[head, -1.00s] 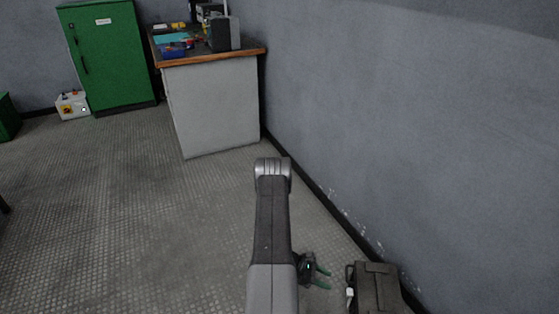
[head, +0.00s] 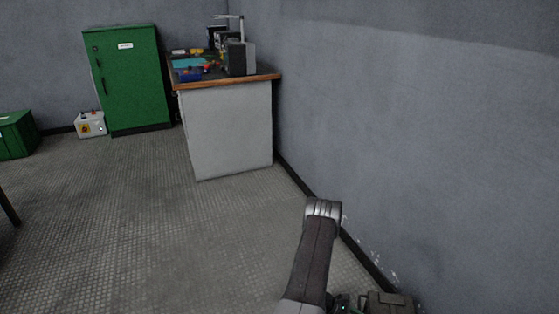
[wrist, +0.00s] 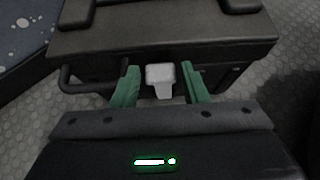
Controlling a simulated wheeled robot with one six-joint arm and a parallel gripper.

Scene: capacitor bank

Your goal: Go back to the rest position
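My gripper (wrist: 160,87) shows in the wrist view with its two green fingers apart. A small white block-like part (wrist: 160,76) lies in line with the gap between the fingers, in front of a dark case (wrist: 165,40). I cannot tell whether the fingers touch it; a clear gap shows on each side. In the head view my arm reaches down at the bottom right, and the gripper is mostly cut off by the lower edge. The dark case (head: 388,304) shows there beside it, partly cut off.
A workbench (head: 232,128) with a cluttered top stands against the wall. A green cabinet (head: 130,85), a small white box (head: 91,124) and a green crate (head: 16,138) stand at the back left. The wall is close on the right. The middle floor is clear.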

